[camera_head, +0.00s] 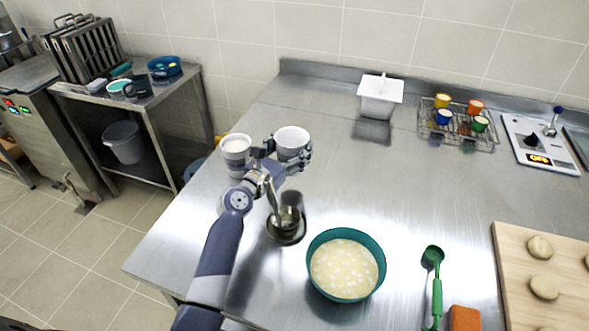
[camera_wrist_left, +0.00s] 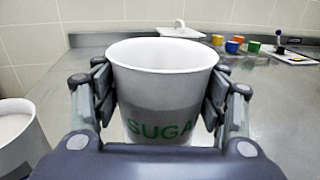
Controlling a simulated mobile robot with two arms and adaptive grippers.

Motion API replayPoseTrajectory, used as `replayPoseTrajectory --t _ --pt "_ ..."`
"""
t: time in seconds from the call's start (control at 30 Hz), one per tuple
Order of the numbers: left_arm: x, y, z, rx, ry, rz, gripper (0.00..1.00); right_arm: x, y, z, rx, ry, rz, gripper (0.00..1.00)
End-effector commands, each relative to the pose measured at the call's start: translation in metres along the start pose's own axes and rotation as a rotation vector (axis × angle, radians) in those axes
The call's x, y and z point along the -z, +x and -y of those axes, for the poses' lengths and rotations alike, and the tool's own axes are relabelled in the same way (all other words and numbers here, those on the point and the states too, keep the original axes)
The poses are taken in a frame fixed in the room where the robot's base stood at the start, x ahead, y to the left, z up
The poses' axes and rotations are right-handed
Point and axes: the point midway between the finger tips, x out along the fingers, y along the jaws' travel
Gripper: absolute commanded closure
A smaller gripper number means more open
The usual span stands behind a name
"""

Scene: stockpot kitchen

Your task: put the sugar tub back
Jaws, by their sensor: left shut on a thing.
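The sugar tub is a white, round, open tub (camera_head: 292,139) with green letters "SUGA" visible on its front in the left wrist view (camera_wrist_left: 160,95). My left gripper (camera_head: 283,158) is shut around its sides, one finger on each side. Whether the tub touches the counter is hard to tell. A second white tub (camera_head: 236,150) with pale contents stands just left of the gripper; part of it also shows at the left edge of the left wrist view (camera_wrist_left: 15,135). My right gripper is not in view.
A metal scoop or cup (camera_head: 287,225) stands below the gripper. A green bowl (camera_head: 346,265) of pale mixture is at the front. A white container (camera_head: 380,95), a rack of coloured cups (camera_head: 457,125) and a scale (camera_head: 540,142) are farther back. The middle counter is clear.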

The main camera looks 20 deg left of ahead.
Motion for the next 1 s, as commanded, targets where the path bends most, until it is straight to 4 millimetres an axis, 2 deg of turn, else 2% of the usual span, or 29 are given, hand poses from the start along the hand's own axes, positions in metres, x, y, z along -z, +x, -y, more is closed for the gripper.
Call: replayPoseTrajectory --t 0.03,0.1,0.2,0.3,0.4,0.6,0.83,0.87,0.93,1.0 --pt "0.012 0.0 0.0 0.0 0.002 -0.001 0.63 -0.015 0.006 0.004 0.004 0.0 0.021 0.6" --pt "0.02 0.0 0.0 0.0 0.001 0.0 0.63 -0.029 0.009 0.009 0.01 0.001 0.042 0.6" --pt "0.027 0.0 0.001 0.001 0.0 0.001 0.63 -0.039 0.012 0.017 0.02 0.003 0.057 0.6" --pt "0.044 0.0 0.001 0.0 0.001 -0.002 0.63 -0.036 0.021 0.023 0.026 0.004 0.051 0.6" --pt "0.056 0.0 0.001 0.0 0.001 0.0 0.63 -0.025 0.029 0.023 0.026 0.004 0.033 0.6" --pt "0.059 0.0 0.002 0.0 -0.001 0.001 0.63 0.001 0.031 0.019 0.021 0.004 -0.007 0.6" --pt "0.062 0.0 0.002 -0.001 -0.001 0.001 0.63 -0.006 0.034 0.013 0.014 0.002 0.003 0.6" --pt "0.062 0.0 0.002 0.0 -0.001 0.0 0.31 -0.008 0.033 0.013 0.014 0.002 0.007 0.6" --pt "0.061 0.0 0.002 0.0 -0.001 0.0 0.15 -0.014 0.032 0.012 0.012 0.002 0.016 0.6" --pt "0.061 0.0 0.002 0.0 -0.001 0.0 0.13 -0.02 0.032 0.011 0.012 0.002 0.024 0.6"
